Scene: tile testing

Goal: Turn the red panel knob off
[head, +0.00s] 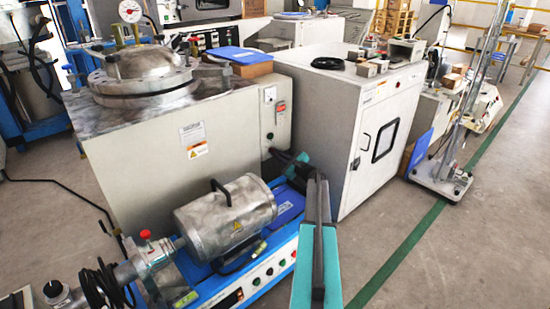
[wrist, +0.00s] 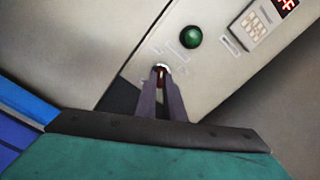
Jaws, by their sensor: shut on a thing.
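The red panel knob (wrist: 161,70) is on the pale cabinet panel in the wrist view, with a whitish ring around it. The two dark fingers of my gripper (wrist: 161,76) are on either side of it, shut on it. Only a small red part shows between the fingertips, with a light mark on it; the rest is hidden. In the head view my gripper (head: 272,152) reaches the lower right of the beige cabinet front (head: 255,125), and I cannot make out the knob there.
A green round button (wrist: 190,37) and a keypad with red digits (wrist: 255,25) are on the panel near the knob. A silver motor (head: 228,215) on a blue bench stands close in front of the cabinet. A white cabinet (head: 335,110) stands to the right. Open floor (head: 440,250) lies right of it.

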